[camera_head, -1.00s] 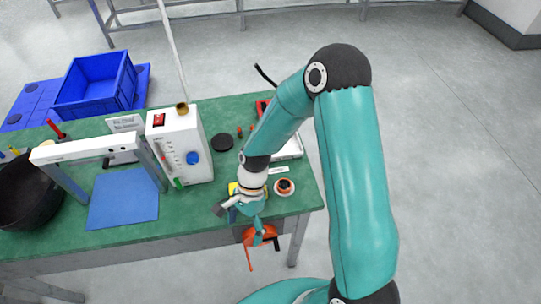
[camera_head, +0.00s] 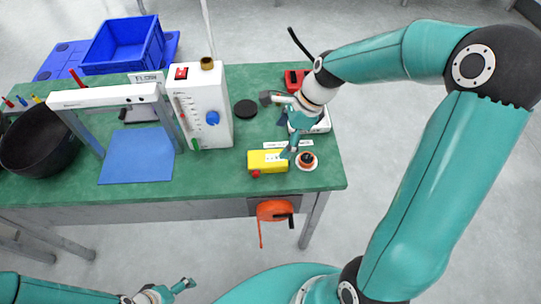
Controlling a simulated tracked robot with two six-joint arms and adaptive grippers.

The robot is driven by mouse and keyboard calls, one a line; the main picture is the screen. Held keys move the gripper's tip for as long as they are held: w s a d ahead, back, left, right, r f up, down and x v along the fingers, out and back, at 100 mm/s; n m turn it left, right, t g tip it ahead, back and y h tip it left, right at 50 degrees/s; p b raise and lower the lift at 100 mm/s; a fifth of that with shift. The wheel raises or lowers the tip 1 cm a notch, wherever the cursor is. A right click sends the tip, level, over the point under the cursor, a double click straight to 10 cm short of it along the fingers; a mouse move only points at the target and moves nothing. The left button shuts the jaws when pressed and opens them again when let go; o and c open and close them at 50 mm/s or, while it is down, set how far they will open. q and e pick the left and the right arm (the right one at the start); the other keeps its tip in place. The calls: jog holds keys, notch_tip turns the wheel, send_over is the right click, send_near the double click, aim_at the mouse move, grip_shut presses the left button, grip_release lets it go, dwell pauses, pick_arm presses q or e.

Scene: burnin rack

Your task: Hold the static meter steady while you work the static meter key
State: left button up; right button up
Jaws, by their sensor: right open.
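A small yellow box (camera_head: 263,163), which looks like the static meter, lies near the right front of the green bench. It has a pale label on top and a red knob, possibly its key (camera_head: 256,173), at its front left corner. My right gripper (camera_head: 278,126) is open and empty. Its fingers spread above the bench just behind and right of the yellow box, with one fingertip close to the box's back right corner; I cannot tell if they touch. My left gripper (camera_head: 180,287) is low at the bottom left, in front of the bench and far from the box.
A round orange-and-black button on a white base (camera_head: 307,162) sits right of the box. A white instrument (camera_head: 208,105), black puck (camera_head: 245,109), blue mat (camera_head: 137,158), grey frame (camera_head: 103,97) and black bowl (camera_head: 35,145) stand leftward. An orange item (camera_head: 272,210) hangs at the bench front.

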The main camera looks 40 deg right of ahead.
aim_at(269, 159)
jog(key=x, duration=1)
jog(key=shift+w+a+f, duration=0.1)
jog(key=shift+f, duration=0.1)
jog(key=shift+c, duration=0.4)
jog(key=c, duration=1.2)
jog(key=shift+c, duration=0.2)
pick_arm(q)
jog(key=shift+c, duration=0.2)
grip_shut()
dwell(0.7)
